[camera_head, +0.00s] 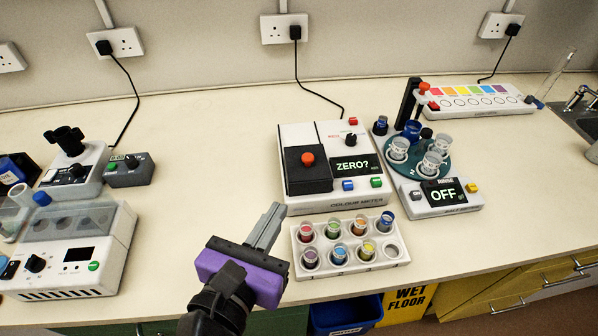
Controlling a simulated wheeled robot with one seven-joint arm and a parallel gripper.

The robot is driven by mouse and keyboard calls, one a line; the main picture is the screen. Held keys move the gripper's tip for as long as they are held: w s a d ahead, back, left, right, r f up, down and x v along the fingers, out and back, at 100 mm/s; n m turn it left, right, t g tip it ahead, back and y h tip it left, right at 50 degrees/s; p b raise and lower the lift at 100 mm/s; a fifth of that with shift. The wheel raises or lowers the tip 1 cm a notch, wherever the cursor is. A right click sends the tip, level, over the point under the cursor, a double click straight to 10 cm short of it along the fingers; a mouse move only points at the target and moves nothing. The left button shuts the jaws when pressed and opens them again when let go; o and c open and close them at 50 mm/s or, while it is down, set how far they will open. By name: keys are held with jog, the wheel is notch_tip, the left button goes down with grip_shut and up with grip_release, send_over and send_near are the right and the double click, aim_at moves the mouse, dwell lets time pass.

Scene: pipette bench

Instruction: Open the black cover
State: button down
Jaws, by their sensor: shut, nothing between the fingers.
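The black cover (304,181) lies flat and closed on the left part of the white colour meter (322,206). It has an orange-red knob (307,159) on top. The meter's display (357,166) reads "ZERO?". My gripper (275,211), with a purple body and grey fingers, is shut and empty. Its fingertips are just in front of the meter's lower left corner, apart from the cover.
A white rack (304,266) of several coloured vials stands right of my gripper, in front of the meter. A rinse device (438,208) with cups stands to the right. Other instruments (70,255) are at left. The bench between them and the meter is clear.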

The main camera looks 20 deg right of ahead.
aim_at(307, 158)
jog(key=x, duration=1.3)
jog(key=shift+w+d, duration=0.25)
jog(key=shift+w, duration=0.05)
jog(key=shift+p, duration=0.3)
jog(key=shift+w+r, duration=0.1)
jog(key=shift+w, duration=0.1)
jog(key=w+d+p, duration=0.1)
jog(key=w+p, duration=0.1)
jog(key=w, duration=0.1)
jog(key=w+d+p, duration=0.1)
jog(key=w, duration=0.3)
jog(key=w+d+p, duration=0.1)
jog(key=w+p, duration=0.1)
jog(key=w, duration=0.1)
jog(key=shift+w+d+p, duration=0.25)
jog(key=shift+d+p, duration=0.05)
jog(key=shift+s+a, duration=0.1)
